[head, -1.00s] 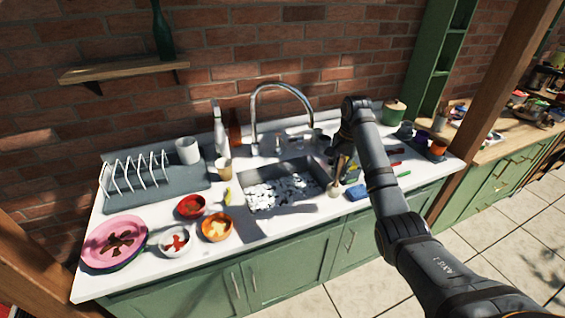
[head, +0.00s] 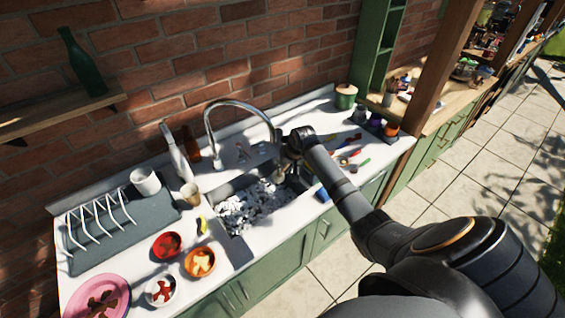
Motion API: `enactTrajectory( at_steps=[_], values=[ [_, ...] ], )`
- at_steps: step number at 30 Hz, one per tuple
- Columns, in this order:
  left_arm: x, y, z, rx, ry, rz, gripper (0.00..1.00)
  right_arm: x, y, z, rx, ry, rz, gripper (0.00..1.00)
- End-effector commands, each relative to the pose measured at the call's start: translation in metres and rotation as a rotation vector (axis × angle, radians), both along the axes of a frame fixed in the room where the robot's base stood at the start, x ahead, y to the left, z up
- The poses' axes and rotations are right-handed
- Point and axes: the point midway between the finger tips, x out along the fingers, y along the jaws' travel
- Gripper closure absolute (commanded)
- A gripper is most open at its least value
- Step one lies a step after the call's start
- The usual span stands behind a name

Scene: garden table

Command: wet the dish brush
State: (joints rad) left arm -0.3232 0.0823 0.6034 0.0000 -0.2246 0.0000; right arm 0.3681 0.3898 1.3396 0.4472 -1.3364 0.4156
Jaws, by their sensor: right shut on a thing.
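My right gripper (head: 286,163) is at the right end of the sink, shut on what looks like the dish brush (head: 279,175). Only a small pale part of the brush shows below the fingers; my arm and gripper hide most of it. The sink (head: 231,235) is filled with white suds or foam (head: 250,204). The brush end is near the sink's right back corner; I cannot tell whether it touches the suds. My left gripper is out of view.
A blue sponge (head: 322,195) and several coloured utensils lie right of the sink. Left are red (head: 166,246), orange (head: 200,262) and white (head: 160,292) bowls, a pink plate (head: 97,297), a dish rack (head: 100,215) and cups. Bottles stand behind.

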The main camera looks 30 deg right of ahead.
Motion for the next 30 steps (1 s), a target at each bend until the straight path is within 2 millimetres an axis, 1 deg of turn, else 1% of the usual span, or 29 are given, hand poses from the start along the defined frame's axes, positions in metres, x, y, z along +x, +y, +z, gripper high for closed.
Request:
enactTrajectory(
  at_steps=[2,4,5,8,9,12,14,16,20,22,26,30],
  values=[
    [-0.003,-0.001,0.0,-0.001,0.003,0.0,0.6,-0.001,0.0,-0.01,0.001,0.003,-0.001,1.0],
    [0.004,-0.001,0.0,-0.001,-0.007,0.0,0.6,0.0,0.0,-0.018,0.0,0.002,-0.001,1.0],
    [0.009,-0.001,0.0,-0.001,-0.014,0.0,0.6,0.0,0.0,-0.022,0.001,0.003,-0.001,1.0],
    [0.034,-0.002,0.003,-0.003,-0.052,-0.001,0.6,0.0,0.001,-0.033,0.001,0.003,-0.001,1.0],
    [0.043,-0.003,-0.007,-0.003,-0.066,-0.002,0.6,0.0,0.001,-0.043,0.001,0.001,-0.001,1.0],
    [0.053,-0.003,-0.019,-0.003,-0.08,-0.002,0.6,0.0,0.0,-0.056,0.0,0.0,-0.001,1.0],
    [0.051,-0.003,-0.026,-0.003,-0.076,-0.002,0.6,0.0,0.0,-0.063,0.0,0.0,-0.001,1.0],
    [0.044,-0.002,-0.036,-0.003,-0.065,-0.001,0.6,0.001,0.0,-0.07,-0.001,0.0,0.0,1.0],
    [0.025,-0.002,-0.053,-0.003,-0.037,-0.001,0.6,0.0,0.0,-0.084,0.0,0.001,0.0,1.0],
    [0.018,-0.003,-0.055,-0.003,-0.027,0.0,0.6,0.0,0.0,-0.089,0.0,0.001,-0.001,1.0],
    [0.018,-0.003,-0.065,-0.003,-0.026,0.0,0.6,0.001,0.0,-0.104,0.0,0.002,-0.001,1.0],
    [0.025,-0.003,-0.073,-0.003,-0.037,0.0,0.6,0.001,0.0,-0.119,0.0,0.0,0.0,1.0]
  ],
)
